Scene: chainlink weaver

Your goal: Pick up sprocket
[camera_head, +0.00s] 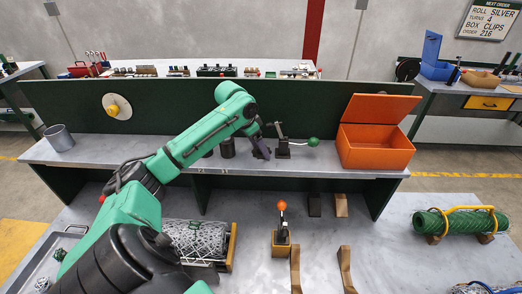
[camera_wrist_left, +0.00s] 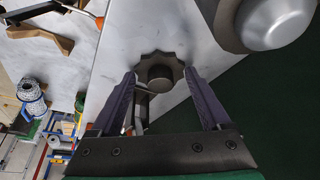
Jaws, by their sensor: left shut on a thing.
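The sprocket (camera_wrist_left: 160,67) is a dark grey toothed disc with a round hub, seen in the left wrist view between the two purple fingers. My left gripper (camera_wrist_left: 159,82) is shut on it, with a finger at each side of its rim. In the head view my left gripper (camera_head: 262,152) reaches over the grey shelf, beside a small clamp with a green knob (camera_head: 313,142). I cannot make out the sprocket in the head view. My right gripper is in neither view.
An open orange box (camera_head: 377,148) stands on the right of the shelf (camera_head: 320,169). Dark cylinders (camera_head: 227,148) stand left of the gripper. A lever with an orange knob (camera_head: 282,206) rises from the lower bench. A green mesh roll (camera_head: 460,222) lies at right.

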